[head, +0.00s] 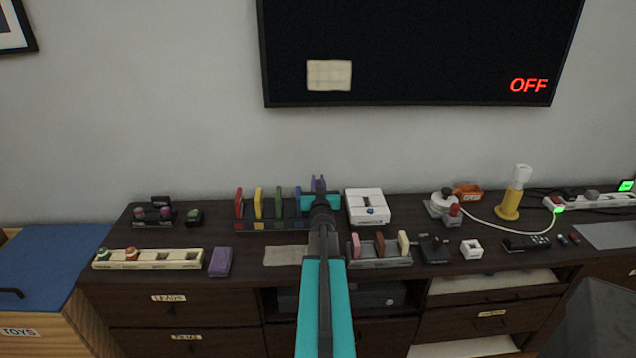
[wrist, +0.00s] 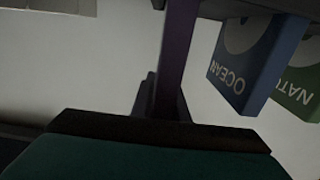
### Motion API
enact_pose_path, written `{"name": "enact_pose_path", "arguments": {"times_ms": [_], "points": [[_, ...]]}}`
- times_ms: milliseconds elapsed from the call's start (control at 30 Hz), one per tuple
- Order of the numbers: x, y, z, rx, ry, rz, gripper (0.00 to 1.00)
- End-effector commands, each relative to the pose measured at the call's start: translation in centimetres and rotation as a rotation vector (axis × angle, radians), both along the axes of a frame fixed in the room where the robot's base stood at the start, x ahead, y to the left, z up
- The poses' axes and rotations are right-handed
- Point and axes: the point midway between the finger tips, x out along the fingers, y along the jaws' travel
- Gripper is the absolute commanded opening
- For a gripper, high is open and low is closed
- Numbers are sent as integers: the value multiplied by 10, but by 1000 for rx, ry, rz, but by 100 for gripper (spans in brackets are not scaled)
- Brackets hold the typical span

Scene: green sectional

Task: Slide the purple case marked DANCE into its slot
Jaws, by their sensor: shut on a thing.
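The purple case (head: 318,184) stands upright at the right end of a dark rack (head: 270,227), mostly hidden by my gripper and arm. My gripper (head: 321,196) is shut on it. In the wrist view the purple case (wrist: 176,60) shows edge-on as a dark strip, and its DANCE marking cannot be read. A blue case marked OCEAN (wrist: 240,75) is beside it, apart from it. My arm hides the rack's right end, so I cannot tell how deep the purple case sits in its slot.
Red (head: 239,203), yellow (head: 258,203) and green (head: 279,203) cases stand in the rack left of the blue one. A purple block (head: 220,262) lies at the front left. A white console (head: 367,206) is close on the right, with a grey rack (head: 385,261) in front.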

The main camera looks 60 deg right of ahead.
Motion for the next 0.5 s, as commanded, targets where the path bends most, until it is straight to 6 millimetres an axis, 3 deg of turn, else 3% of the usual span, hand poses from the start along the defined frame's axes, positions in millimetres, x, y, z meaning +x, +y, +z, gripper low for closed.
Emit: {"name": "enact_pose_path", "arguments": {"times_ms": [500], "points": [[0,0,-9,-1,-1,0,0]]}}
